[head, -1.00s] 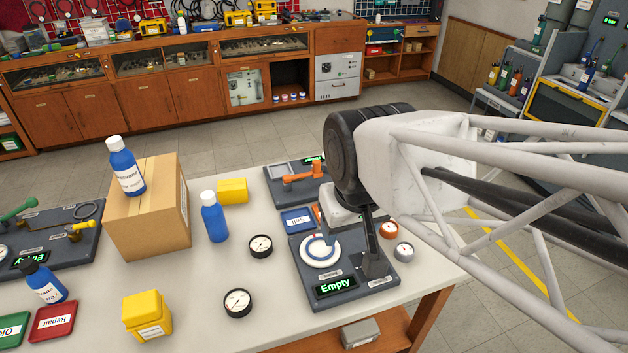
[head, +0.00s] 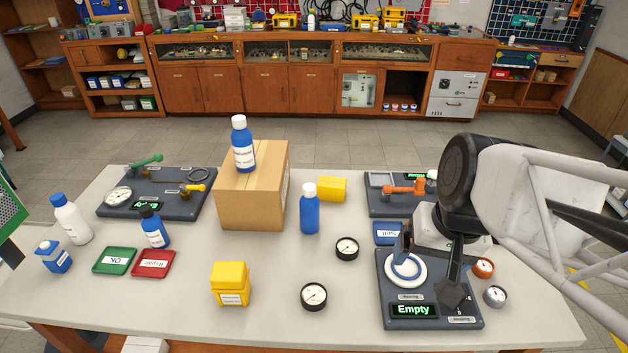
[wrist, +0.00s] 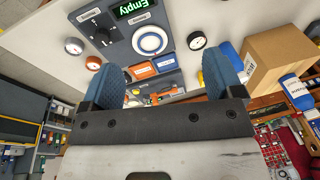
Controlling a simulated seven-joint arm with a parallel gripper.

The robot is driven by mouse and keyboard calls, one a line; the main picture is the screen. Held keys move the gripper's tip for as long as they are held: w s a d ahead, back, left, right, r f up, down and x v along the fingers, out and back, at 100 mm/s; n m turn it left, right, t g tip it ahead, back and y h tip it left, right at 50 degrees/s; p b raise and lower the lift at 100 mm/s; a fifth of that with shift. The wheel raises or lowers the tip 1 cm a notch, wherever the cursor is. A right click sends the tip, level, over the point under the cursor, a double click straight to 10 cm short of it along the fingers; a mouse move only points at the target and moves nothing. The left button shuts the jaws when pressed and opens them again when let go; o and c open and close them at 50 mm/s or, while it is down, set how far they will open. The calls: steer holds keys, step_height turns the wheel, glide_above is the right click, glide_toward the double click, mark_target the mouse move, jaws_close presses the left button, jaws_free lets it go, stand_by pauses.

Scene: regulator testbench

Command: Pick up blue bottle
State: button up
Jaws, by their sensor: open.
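Several blue bottles are in the head view. One blue bottle with a white cap and label (head: 242,150) stands on a cardboard box (head: 250,197). A plain blue bottle with a white cap (head: 309,213) stands on the table right of the box. A blue bottle with a dark cap (head: 154,230) stands at the left, behind the red tray. My gripper (head: 430,260) is over the right testbench panel, apart from all the bottles. In the wrist view my gripper (wrist: 165,85) has its two blue fingers spread with nothing between them, and a labelled blue bottle (wrist: 297,90) shows at the right.
A panel reading "Empty" (head: 388,318) lies below my gripper. Loose gauges (head: 314,296), yellow boxes (head: 230,284), and green (head: 114,261) and red (head: 153,264) trays lie around the table. A white bottle (head: 70,219) and a blue container (head: 54,257) stand far left.

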steer(key=w+a+f+m+g+y, duration=0.2)
steer(key=w+a+f+m+y, duration=0.35)
steer(key=a, duration=0.35)
steer(key=m+t+y, duration=0.5)
steer(key=m+y, duration=0.3)
steer(key=m, duration=0.3)
glide_toward(317, 209)
steer(key=s+a+r, duration=0.4)
steer(key=s+a, duration=0.3)
steer(key=w+f+m+t, duration=0.1)
steer(key=w+m, duration=0.1)
steer(key=w+d+f+m+t, duration=0.1)
steer(key=w+f+m+t, duration=0.2)
steer(key=w+f+m, duration=0.1)
steer(key=shift+w+d+f+t, duration=0.2)
steer(key=shift+d+f+t, duration=0.1)
steer(key=shift+t, duration=0.1)
steer(key=shift+w+d+f+m+t, duration=0.2)
steer(key=shift+w+f+m+t, duration=0.1)
steer(key=shift+m+t, duration=0.3)
steer(key=shift+w+a, duration=0.1)
steer(key=shift+a, duration=0.05)
steer(key=shift+x, duration=1.15)
steer(key=shift+a, duration=0.1)
